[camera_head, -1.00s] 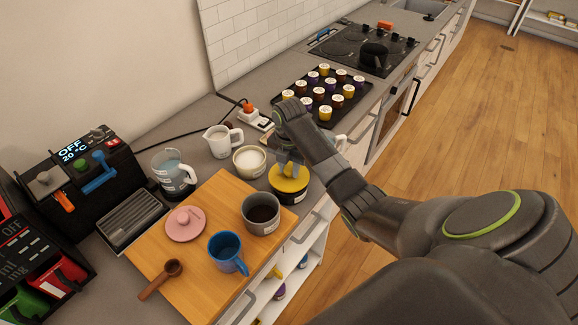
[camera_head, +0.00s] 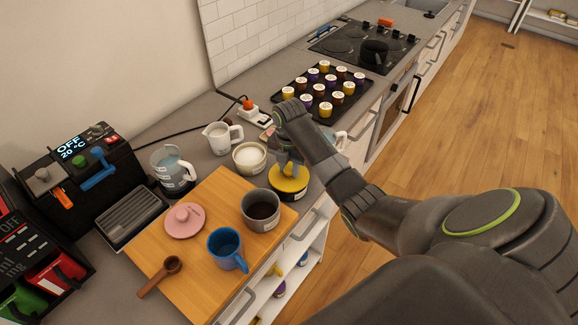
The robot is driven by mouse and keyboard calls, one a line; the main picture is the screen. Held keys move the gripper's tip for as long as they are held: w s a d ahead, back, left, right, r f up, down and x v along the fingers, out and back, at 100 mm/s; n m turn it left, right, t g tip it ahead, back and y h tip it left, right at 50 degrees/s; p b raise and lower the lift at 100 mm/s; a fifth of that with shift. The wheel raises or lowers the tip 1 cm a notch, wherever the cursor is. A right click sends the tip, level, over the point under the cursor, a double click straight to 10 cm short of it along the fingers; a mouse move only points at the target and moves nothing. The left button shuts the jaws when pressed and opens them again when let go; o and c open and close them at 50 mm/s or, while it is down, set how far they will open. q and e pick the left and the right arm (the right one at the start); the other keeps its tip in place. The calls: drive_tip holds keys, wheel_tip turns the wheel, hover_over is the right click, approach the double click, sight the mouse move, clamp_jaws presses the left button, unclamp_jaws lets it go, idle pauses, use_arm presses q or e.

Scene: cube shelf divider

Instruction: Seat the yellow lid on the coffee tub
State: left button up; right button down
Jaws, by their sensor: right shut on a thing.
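The yellow lid (camera_head: 288,180) lies on top of the dark coffee tub (camera_head: 290,196), at the right of the wooden board. From this angle I cannot tell whether the lid is fully pressed down. My right gripper (camera_head: 290,165) is right above the lid and shut on its raised middle part. The fingertips are partly hidden by my own wrist. My left gripper is not in view.
A white bowl (camera_head: 249,157) stands close left of the tub. The grey pot (camera_head: 261,210) with dark contents and a blue mug (camera_head: 227,250) stand on the wooden board (camera_head: 190,285). A tray of capsules (camera_head: 350,103) lies behind.

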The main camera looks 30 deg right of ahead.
drive_tip(key=c, duration=1.4)
unclamp_jaws()
drive_tip(key=shift+o, duration=0.2)
drive_tip(key=o, duration=0.5)
wheel_tip(320, 180, up, 3)
drive_tip(key=p, duration=0.3)
drive_tip(key=shift+r+p, duration=0.45)
drive_tip(key=shift+r, duration=2.05)
